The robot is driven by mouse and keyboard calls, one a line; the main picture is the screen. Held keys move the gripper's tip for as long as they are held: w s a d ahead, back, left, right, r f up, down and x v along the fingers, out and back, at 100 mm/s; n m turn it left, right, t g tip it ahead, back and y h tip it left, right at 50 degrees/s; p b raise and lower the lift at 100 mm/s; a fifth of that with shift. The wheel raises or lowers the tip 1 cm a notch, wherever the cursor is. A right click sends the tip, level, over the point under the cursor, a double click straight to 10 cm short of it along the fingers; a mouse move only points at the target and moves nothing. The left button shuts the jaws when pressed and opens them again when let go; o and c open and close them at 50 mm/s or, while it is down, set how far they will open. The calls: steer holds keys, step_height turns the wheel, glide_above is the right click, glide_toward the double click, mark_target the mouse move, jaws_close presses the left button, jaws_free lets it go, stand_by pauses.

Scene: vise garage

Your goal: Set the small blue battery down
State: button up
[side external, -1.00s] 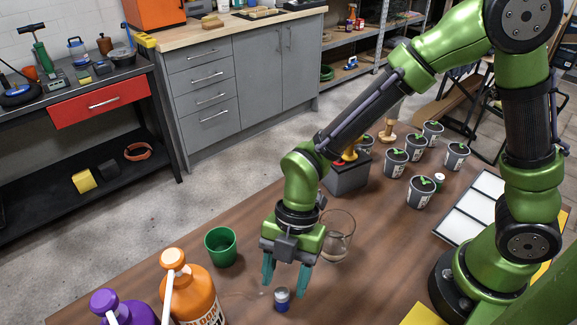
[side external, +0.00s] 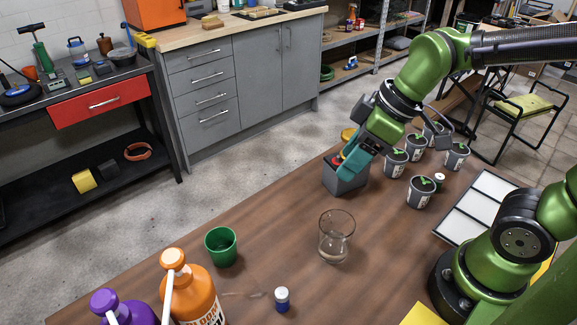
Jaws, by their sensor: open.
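The small blue battery (side external: 282,299), blue with a white top, stands upright on the brown wooden table (side external: 260,237) near its front, right of the orange bottle. Nothing holds it. My gripper (side external: 340,163) is well away from it, towards the back of the table, tilted down over a dark grey box (side external: 345,180) with a red part on top. The gripper is open. Its fingertips overlap the box in this view, so I cannot tell whether they touch it.
A green cup (side external: 221,246) and a clear glass beaker (side external: 336,236) stand mid-table. An orange bottle (side external: 192,290) and a purple bottle (side external: 118,306) are at the front left. Several potted seedlings (side external: 421,192) and a white panelled tray (side external: 478,207) are at the right.

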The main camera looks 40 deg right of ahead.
steer(key=s+d+r+m+t+h, duration=0.1)
steer(key=s+d+r+m+t, duration=0.2)
steer(key=d+m, duration=0.3)
steer(key=m, duration=0.4)
steer(key=shift+d, duration=0.2)
steer(key=shift+r, duration=0.1)
